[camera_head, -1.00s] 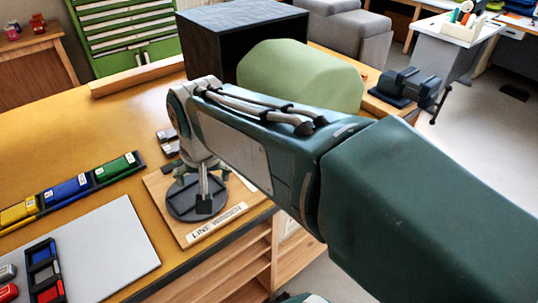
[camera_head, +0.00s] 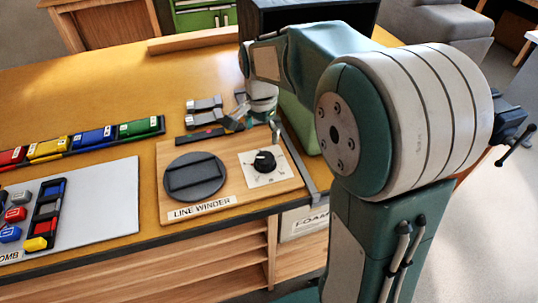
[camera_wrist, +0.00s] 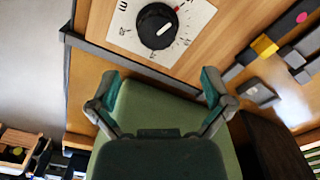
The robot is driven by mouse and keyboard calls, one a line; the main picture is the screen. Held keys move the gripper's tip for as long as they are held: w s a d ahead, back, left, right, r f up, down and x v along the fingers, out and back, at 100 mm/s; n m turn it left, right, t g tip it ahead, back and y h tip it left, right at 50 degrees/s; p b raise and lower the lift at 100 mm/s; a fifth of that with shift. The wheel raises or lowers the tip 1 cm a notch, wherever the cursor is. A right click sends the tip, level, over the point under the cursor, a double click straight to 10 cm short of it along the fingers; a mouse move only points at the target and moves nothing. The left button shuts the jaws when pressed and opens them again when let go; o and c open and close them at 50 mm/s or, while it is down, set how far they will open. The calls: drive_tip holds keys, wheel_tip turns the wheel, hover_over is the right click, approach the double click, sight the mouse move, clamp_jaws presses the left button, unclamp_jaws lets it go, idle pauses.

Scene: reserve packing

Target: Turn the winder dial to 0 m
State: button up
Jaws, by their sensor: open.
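The winder dial (camera_head: 264,161) is a black round knob with a white pointer mark, on a white scale plate (camera_head: 279,178) on the wooden line winder board (camera_head: 229,178). It also shows at the top of the wrist view (camera_wrist: 157,26), where the pointer slants to the upper right; the scale figures are too small to read surely. My gripper (camera_head: 258,122) is at the board's back right corner, behind the dial and apart from it. In the wrist view my gripper (camera_wrist: 161,92) is open with its two fingers spread, and nothing is held between them.
A dark round reel (camera_head: 194,176) lies left of the dial. Grey blocks (camera_head: 205,105) and a dark bar (camera_head: 201,135) lie behind the board. Coloured trays (camera_head: 92,138) and a grey mat (camera_head: 105,205) are at left.

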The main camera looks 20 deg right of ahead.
sight(265, 157)
drive_tip(key=f, duration=0.5)
drive_tip(key=d+f, duration=0.1)
drive_tip(key=f, duration=0.2)
drive_tip(key=shift+f, duration=0.3)
drive_tip(key=shift+a+f, duration=0.1)
drive_tip(key=shift+f, duration=0.1)
drive_tip(key=shift+a+f, duration=0.1)
drive_tip(key=shift+a, duration=0.05)
drive_tip(key=c, duration=1)
